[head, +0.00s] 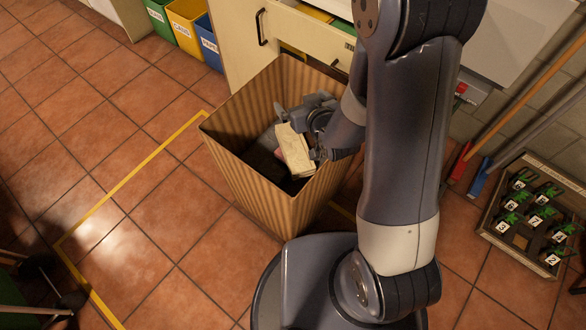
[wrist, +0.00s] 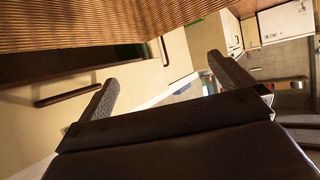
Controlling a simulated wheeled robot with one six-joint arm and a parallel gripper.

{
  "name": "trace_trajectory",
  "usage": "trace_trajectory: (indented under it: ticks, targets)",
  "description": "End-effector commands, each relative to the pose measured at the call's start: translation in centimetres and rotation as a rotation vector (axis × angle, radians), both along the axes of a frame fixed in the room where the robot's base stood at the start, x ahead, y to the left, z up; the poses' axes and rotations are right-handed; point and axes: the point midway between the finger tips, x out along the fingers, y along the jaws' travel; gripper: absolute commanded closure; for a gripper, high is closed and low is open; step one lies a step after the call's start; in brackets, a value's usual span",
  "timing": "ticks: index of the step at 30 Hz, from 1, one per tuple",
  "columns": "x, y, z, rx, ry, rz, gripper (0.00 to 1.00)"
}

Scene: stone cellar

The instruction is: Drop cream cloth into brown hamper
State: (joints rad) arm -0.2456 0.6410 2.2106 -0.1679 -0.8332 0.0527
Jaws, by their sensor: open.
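The brown hamper (head: 225,160) stands open-topped on the tiles, with ribbed walls; its ribbed side also fills the top of the wrist view (wrist: 100,22). The cream cloth (head: 294,152) is a pale folded piece within the hamper's opening, above or against darker cloth (head: 264,160). My gripper (head: 300,133) is at the hamper's mouth, right by the cream cloth. In the wrist view the fingers (wrist: 165,88) are spread apart with no cloth visible between them. Whether the cloth touches a finger is not clear.
A cream cabinet (head: 238,45) with dark handles stands behind the hamper. Green, yellow and blue bins (head: 186,22) are at the back left. A numbered rack (head: 530,215) and broom handles (head: 520,95) are at the right. Tiled floor lies open at the left.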

Motion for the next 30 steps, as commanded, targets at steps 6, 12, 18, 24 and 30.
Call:
trace_trajectory:
  ticks: [6,12,18,24,30]
  targets:
    - [-3.5,-1.4,2.0,0.001,-0.003,0.0,0.0]
    - [-5.5,-2.2,3.0,0.001,-0.002,0.0,0.0]
    - [-6.1,-2.4,3.2,0.001,-0.001,0.001,0.0]
    - [-6.0,-2.4,3.2,0.001,-0.001,0.001,0.0]
    - [-4.9,-2.0,2.5,0.001,-0.001,0.001,0.0]
